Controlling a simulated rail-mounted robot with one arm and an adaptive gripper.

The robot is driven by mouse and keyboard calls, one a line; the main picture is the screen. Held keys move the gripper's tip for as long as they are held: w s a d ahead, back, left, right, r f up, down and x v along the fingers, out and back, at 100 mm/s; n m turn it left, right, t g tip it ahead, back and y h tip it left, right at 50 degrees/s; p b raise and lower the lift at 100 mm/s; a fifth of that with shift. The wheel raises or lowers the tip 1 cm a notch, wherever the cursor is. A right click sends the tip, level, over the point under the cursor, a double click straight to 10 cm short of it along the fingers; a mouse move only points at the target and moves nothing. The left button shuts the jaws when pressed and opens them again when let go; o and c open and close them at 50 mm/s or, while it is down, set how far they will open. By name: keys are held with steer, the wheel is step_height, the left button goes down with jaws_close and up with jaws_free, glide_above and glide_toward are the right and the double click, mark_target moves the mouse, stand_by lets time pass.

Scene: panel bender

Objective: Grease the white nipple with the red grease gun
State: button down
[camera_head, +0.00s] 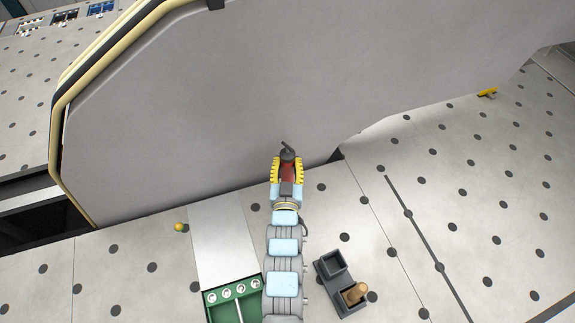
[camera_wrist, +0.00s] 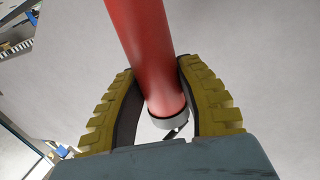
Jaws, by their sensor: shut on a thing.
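My gripper (camera_head: 287,162) is in front of the large grey panel in the head view. Its yellow ribbed fingers are shut on the red grease gun (camera_head: 287,173). The gun's dark end with a short spout points up and left, away from my arm. In the wrist view, my gripper (camera_wrist: 158,75) has a finger on each side of the gun's red barrel (camera_wrist: 140,40), whose grey collar shows low between the fingers. I cannot make out a white nipple for certain in either view.
A large grey panel (camera_head: 210,90) with a cream edge fills the upper middle. A green tray (camera_head: 233,307) with several white round pieces lies low, left of my arm. A dark holder (camera_head: 328,268) with a wooden-handled tool stands right. A small yellow ball (camera_head: 180,227) is left.

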mark_target(287, 160)
steer(key=shift+r+p, duration=0.35)
steer(key=shift+r, duration=1.7)
steer(key=s+f+p, duration=0.1)
steer(key=s+p, duration=0.8)
steer(key=s, duration=0.2)
steer(key=shift+s+y+p, duration=0.25)
steer(key=shift+y+p, duration=0.05)
steer(key=shift+p, duration=0.05)
steer(key=shift+f, duration=0.15)
